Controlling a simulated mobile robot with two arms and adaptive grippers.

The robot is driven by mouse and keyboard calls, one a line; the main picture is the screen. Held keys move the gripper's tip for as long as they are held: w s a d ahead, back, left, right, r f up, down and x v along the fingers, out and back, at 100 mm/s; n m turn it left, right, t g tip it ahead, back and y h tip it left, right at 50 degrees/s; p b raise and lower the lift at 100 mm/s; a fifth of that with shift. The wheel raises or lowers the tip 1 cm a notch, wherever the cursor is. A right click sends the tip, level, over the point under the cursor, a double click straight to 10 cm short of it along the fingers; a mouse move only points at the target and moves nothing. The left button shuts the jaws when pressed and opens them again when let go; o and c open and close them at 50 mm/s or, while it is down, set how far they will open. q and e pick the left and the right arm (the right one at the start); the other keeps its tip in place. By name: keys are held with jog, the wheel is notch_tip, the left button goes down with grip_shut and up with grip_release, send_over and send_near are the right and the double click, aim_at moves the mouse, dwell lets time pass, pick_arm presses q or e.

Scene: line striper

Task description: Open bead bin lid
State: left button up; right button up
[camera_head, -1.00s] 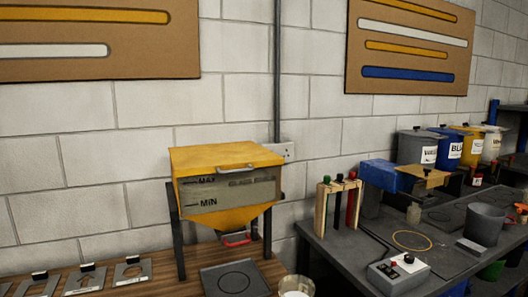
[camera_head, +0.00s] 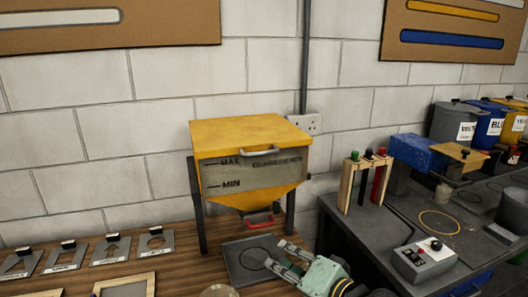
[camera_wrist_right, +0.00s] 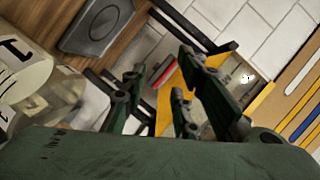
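The bead bin is a hopper with a clear grey window marked MAX and MIN (camera_head: 250,173) and a yellow funnel below. Its yellow lid (camera_head: 250,130) lies flat and closed on top, with a grey handle (camera_head: 259,153) at the front edge. A red handle (camera_head: 259,220) sits under the funnel. My right gripper (camera_head: 276,254) is in front of and below the bin, open and empty, apart from lid and handle. The wrist view shows the yellow bin side (camera_wrist_right: 171,94) and the red handle (camera_wrist_right: 161,74) beyond the fingers. My left gripper is out of view.
A dark plate with a ring (camera_head: 246,263) lies under the bin, close to my right gripper. Stencil plates (camera_head: 110,250) lie on the wooden bench at left. The dark bench at right holds a marker rack (camera_head: 365,182) and control box (camera_head: 424,260). Space above the lid is clear.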

aim_at(262, 154)
jog(key=w+a+r+m+t+y, duration=0.15)
jog(key=w+r, duration=0.25)
jog(key=r, duration=0.6)
jog(key=w+d+r+m+t+y, duration=0.1)
jog(key=w+r+m+y, duration=0.25)
jog(key=r, duration=0.75)
jog(key=shift+n+h, duration=0.3)
jog(key=shift+n, duration=0.1)
jog(key=p+x, duration=0.2)
jog(key=x, duration=0.4)
jog(key=shift+w+a+p, duration=0.2)
jog(key=shift+w+p, duration=0.15)
jog(key=shift+w+a+r, duration=0.1)
jog(key=shift+w+a, duration=0.3)
jog(key=shift+c, duration=0.4)
grip_shut()
